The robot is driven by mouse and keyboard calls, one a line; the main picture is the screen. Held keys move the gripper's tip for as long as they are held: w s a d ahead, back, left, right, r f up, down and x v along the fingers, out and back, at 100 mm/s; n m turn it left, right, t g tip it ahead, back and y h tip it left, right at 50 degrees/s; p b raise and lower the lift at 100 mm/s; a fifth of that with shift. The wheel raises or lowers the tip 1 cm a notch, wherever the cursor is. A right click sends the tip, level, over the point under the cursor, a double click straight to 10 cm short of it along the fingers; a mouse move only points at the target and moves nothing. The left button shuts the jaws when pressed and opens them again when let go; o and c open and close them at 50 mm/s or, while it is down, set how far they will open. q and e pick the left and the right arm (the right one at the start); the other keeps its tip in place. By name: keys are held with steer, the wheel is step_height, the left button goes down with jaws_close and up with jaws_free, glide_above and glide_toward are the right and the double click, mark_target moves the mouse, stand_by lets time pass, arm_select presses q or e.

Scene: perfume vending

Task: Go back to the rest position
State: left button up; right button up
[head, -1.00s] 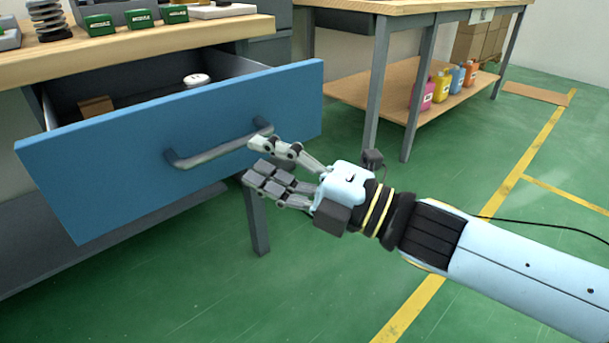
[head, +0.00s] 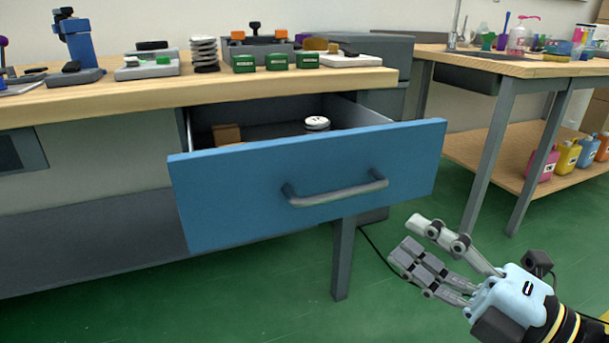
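My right gripper (head: 412,237) is at the lower right of the head view, its fingers apart and empty. It is off to the right of and below the drawer handle (head: 335,192), not touching it. The blue-fronted drawer (head: 235,190) stands pulled open under the wooden workbench. A white round object (head: 317,123) and a small brown block (head: 227,133) lie inside it; the drawer front hides the rest of the inside. My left gripper is not in view.
The workbench top (head: 130,96) carries a spring (head: 205,54), several green boxes (head: 278,61) and tools. A second table (head: 490,62) stands at the right, with coloured bottles (head: 566,155) on its lower shelf. Green floor (head: 240,300) is free in front of the drawer.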

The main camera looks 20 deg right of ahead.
steer(key=s+d+f+m+g+h, duration=0.1)
steer(key=d+f+m+g+h, duration=0.2)
steer(key=f, duration=0.5)
steer(key=d+f+m+g+h, duration=0.1)
steer(key=f+m+h, duration=0.1)
steer(key=f+m, duration=0.45)
steer(key=s+d+f+m+g+h, duration=0.1)
steer(key=d+f+m+g+h, duration=0.15)
steer(key=f, duration=0.65)
steer(key=s+f+m+g+h, duration=0.2)
steer(key=s+f+m+g, duration=0.4)
steer(key=s+f, duration=0.5)
arm_select(q)
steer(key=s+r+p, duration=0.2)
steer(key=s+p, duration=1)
steer(key=p, duration=0.2)
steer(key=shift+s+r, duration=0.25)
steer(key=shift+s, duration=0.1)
arm_select(e)
steer(key=s+f+m+g, duration=0.1)
steer(key=s+m+g, duration=0.1)
steer(key=s, duration=0.9)
steer(key=s+f+m+g, duration=0.2)
steer(key=s+m+g, duration=0.1)
steer(key=s, duration=0.9)
steer(key=shift+f, duration=0.3)
